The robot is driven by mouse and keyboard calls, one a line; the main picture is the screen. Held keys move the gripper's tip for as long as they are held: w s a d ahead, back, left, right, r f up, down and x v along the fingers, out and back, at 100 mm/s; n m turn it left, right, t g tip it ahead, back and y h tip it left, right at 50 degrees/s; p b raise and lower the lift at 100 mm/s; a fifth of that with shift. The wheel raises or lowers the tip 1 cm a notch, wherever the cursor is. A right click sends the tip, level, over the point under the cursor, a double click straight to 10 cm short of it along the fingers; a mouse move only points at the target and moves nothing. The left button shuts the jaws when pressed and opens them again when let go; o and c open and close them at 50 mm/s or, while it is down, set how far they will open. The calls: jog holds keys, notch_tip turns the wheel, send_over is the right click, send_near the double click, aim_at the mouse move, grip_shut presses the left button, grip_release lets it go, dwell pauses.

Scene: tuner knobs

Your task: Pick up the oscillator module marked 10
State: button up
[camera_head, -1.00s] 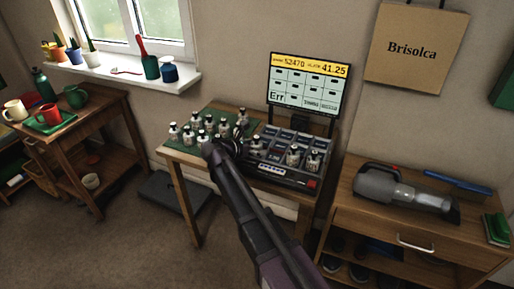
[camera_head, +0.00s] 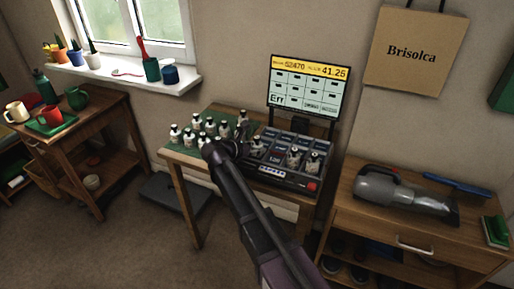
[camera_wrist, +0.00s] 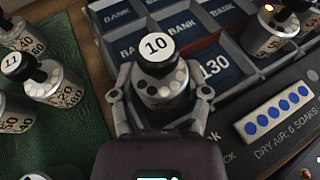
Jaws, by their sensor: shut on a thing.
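The oscillator module marked 10 (camera_wrist: 158,88) is a silvery cylinder with a black knob and a white round label reading 10. In the wrist view it stands upright between the two fingers of my gripper (camera_wrist: 160,103), which are shut on its sides. It is over the near-left part of the bank rack (camera_wrist: 120,50); whether its base touches anything is hidden. In the head view my gripper (camera_head: 226,150) is at the rack's left edge, and my arm hides most of the module there.
Several other modules stand on a green mat (camera_wrist: 75,35) at left, one marked 11 (camera_wrist: 42,76). Other modules (camera_head: 294,158) sit in the rack. Blue-dotted panel (camera_wrist: 277,111) lies at right. A screen (camera_head: 308,87) reading "Err" stands behind the rack.

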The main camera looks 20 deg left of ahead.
aim_at(257, 140)
jog(key=shift+r+p, duration=1.25)
jog(key=shift+r, duration=0.25)
jog(key=s+a, duration=0.4)
jog(key=s, duration=0.3)
jog(key=s+a+r+p, duration=0.1)
jog(key=s+a, duration=0.2)
jog(key=s, duration=0.4)
jog(key=shift+a+r, duration=0.2)
jog(key=shift+a, duration=0.15)
jog(key=shift+r+p, duration=0.15)
jog(key=shift+p, duration=0.15)
